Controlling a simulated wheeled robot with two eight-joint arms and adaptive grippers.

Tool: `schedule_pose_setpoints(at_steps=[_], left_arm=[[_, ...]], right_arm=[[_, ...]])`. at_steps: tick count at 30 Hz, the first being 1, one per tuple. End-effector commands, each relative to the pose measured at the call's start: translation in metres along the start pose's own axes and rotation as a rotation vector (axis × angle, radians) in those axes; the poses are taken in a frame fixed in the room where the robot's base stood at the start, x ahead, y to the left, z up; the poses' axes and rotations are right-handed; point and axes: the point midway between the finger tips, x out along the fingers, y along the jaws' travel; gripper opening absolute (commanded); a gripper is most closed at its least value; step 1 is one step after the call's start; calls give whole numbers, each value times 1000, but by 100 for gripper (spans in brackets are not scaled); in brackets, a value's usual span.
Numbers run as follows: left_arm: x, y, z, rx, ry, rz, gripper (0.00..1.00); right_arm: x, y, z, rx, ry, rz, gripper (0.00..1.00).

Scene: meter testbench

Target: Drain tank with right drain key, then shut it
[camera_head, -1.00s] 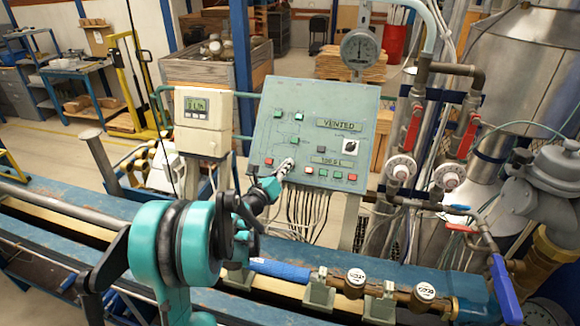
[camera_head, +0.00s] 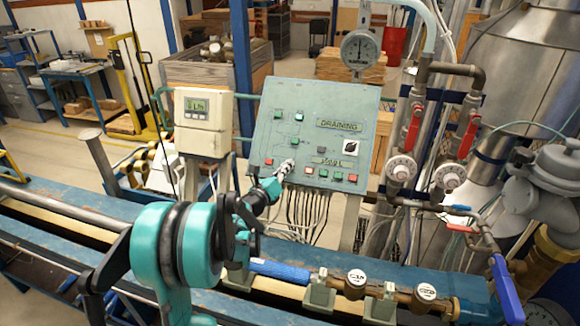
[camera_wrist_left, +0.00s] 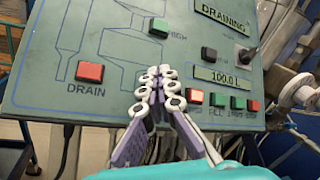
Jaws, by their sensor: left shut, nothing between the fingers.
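The green control panel (camera_head: 285,130) faces me, its upper display (camera_head: 338,125) reading DRAINING. It also fills much of the left wrist view, where the lower display (camera_wrist_left: 219,77) appears to read 100.0 L. A red button (camera_wrist_left: 89,71) labelled DRAIN sits at the panel's lower left. A row of red and green buttons (camera_wrist_left: 237,102) lies under the lower display; most labels are too small to read. My left gripper (camera_head: 287,168) is shut and empty in front of the panel's lower middle. Its fingertips (camera_wrist_left: 163,76) lie between DRAIN and that row. My right gripper is out of view.
A rotary selector (camera_head: 350,147) is at the panel's right. A white meter box (camera_head: 202,122) stands left of the panel. Pipes with red-handled valves (camera_head: 468,135) and a metal tank (camera_head: 525,65) stand at the right. Cables hang below the panel.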

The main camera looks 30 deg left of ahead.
Motion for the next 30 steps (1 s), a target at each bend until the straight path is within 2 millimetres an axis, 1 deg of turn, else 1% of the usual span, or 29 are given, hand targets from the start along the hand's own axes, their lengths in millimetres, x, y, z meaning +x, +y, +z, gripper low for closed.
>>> schedule_pose_setpoints(at_steps=[8,18,30], left_arm=[[-1,-1,1,0,0,0,0],[-11,-8,8,0,0,0,0],[-13,-10,10,0,0,0,0]], right_arm=[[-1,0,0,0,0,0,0],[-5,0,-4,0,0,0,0],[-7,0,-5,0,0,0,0]])
